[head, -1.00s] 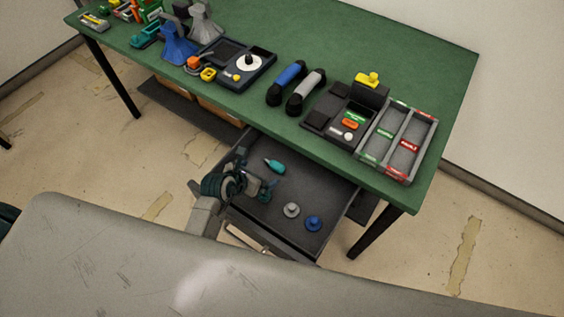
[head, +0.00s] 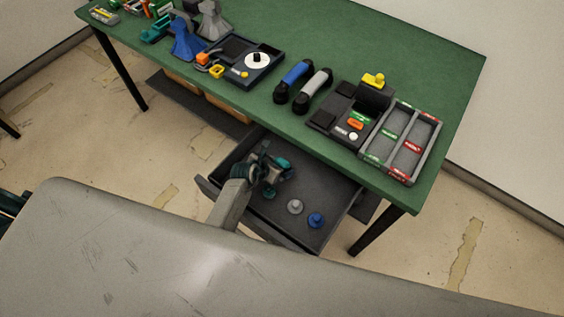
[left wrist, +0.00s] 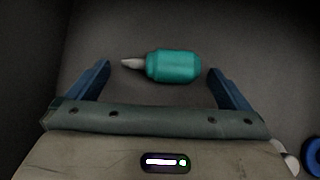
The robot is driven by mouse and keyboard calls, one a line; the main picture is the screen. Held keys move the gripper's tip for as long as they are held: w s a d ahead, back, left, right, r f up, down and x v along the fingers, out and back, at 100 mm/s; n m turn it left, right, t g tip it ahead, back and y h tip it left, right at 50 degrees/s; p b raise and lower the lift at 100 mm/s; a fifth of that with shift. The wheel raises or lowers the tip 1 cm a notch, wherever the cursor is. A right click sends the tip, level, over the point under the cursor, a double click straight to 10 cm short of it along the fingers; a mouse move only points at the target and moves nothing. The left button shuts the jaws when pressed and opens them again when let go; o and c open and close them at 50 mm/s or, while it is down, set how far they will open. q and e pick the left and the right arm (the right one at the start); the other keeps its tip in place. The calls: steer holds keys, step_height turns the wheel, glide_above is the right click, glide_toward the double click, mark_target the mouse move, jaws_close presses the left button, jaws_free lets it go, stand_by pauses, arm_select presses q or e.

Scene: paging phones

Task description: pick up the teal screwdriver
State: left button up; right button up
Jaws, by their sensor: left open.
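The teal screwdriver (left wrist: 173,66) lies on the floor of the open drawer (head: 328,219), its grey tip pointing left in the left wrist view. In the head view its teal handle (head: 282,164) is partly hidden by my left gripper (head: 276,178). My left gripper is open, and its two blue fingers (left wrist: 158,88) show on either side of the screwdriver in the left wrist view. The screwdriver lies just ahead of and between the fingertips, and no contact with either finger shows. My right gripper is not in view.
A grey knob (head: 295,207) and a blue knob (head: 316,220) stand in the drawer to the right of my gripper. The green table (head: 400,40) edge overhangs the drawer's back. The drawer walls enclose my gripper's sides. Two handsets and a divided tray (head: 382,158) sit on the table.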

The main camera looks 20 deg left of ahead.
arm_select(q)
steer(key=shift+w+f, duration=0.1)
steer(key=c, duration=1)
